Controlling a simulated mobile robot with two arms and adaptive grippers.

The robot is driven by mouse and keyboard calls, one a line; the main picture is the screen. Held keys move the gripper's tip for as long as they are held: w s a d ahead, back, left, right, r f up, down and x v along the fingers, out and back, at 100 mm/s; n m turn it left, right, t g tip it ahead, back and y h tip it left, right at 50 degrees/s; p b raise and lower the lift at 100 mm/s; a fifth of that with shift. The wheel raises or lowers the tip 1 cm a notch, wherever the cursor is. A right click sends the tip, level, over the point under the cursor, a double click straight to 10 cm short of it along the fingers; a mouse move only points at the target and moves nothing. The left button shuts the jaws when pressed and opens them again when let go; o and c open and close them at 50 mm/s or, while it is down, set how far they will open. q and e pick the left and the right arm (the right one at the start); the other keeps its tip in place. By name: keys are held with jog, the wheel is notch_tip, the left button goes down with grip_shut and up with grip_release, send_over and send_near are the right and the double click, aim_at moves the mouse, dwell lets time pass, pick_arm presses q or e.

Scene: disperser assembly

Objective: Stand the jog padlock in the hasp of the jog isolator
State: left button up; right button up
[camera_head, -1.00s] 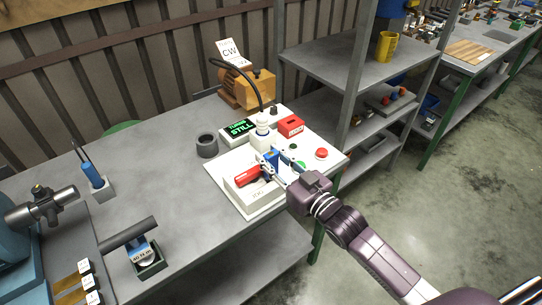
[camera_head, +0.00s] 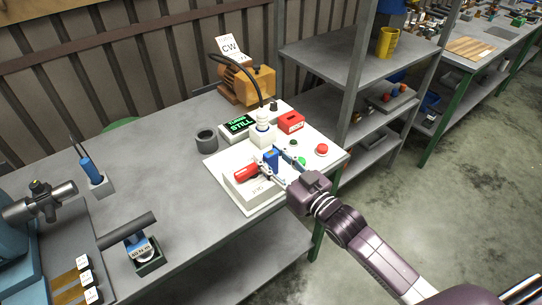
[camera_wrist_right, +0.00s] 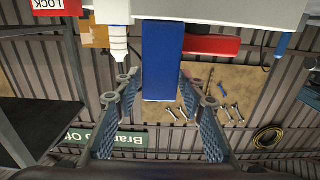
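The jog isolator is a white box (camera_head: 262,190) marked JOG on the white panel, with a red handle (camera_head: 245,174) on top. The blue jog padlock (camera_head: 270,160) stands upright at the isolator, beside the red handle. In the right wrist view, the padlock's blue body (camera_wrist_right: 162,60) shows against the white box. Its shackle and the hasp are hidden, so I cannot tell how they are engaged. My right gripper (camera_head: 281,165) is open. Its fingertips (camera_wrist_right: 158,82) are spread on either side of the padlock's outer end, with a gap on at least the left side. My left gripper is not in view.
The panel also carries a display (camera_head: 240,124), a white plug fitting (camera_head: 263,130) with a black cable, a red box (camera_head: 291,122) and a red button (camera_head: 322,149). A dark ring (camera_head: 206,141) stands left of it. An orange motor (camera_head: 247,86) is behind.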

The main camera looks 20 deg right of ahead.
jog(key=shift+o, duration=0.8)
jog(key=shift+s+d, duration=0.2)
jog(key=shift+s, duration=0.3)
jog(key=v, duration=1.1)
